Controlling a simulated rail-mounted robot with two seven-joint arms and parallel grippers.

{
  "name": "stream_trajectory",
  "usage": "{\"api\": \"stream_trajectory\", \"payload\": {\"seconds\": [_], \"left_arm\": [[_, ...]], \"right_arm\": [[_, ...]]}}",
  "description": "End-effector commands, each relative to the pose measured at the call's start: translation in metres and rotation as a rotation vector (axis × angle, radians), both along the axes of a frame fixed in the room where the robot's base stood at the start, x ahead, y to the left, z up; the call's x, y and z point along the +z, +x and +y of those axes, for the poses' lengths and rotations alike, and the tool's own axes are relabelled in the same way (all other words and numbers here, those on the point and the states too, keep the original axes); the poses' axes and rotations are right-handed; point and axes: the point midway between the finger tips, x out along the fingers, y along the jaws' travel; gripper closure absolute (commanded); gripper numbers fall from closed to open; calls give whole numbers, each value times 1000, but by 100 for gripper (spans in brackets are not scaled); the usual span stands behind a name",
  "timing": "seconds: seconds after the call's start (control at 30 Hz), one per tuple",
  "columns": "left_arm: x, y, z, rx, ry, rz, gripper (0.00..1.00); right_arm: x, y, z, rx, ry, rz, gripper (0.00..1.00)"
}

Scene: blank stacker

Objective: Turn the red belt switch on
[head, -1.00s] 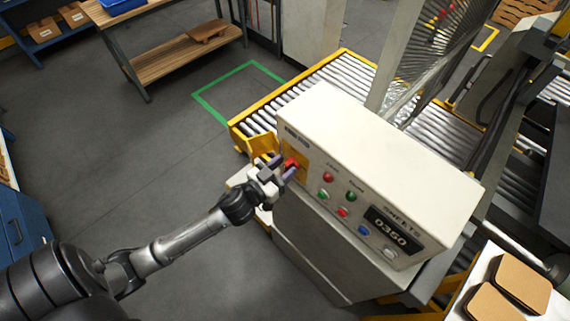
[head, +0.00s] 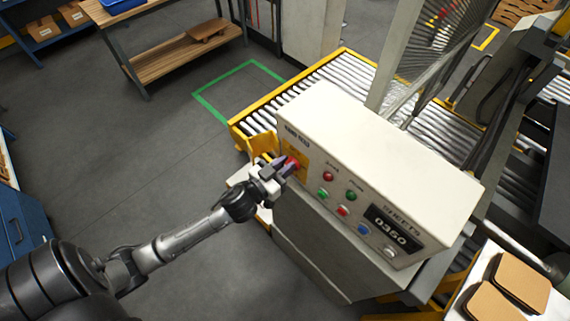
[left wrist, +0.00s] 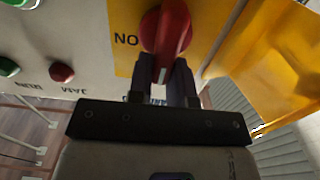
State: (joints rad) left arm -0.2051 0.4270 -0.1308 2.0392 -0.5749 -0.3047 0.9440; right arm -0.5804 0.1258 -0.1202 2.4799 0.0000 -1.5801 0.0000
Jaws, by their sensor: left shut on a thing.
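The red belt switch (head: 293,161) is a round red knob on a yellow plate at the left end of the control box (head: 370,160). In the left wrist view, the red belt switch (left wrist: 165,30) has a white mark pointing to the bottom of the picture. Lettering that reads ON upside down sits beside it on the yellow plate. My left gripper (head: 283,166) is at the panel, its two fingers shut on the knob; the left gripper (left wrist: 165,82) also shows from its wrist. The fingers hide part of the knob. My right gripper is not in view.
Red, green, white and blue buttons and a display reading 0360 (head: 392,228) lie right of the switch. A roller conveyor (head: 325,85) runs behind the box. Brown sheets (head: 522,283) lie at the lower right. Floor is clear left of the box.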

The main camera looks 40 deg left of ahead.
Motion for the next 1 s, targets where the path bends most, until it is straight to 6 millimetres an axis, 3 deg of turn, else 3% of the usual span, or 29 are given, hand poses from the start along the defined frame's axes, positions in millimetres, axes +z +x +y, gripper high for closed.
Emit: {"api": "stream_trajectory", "payload": {"seconds": [0.37, 1.0], "left_arm": [[2, 0, -3, 1, 108, -7, 100], [-4, -1, -17, 0, 694, -38, 100]], "right_arm": [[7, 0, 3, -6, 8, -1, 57], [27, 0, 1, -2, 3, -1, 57]]}}
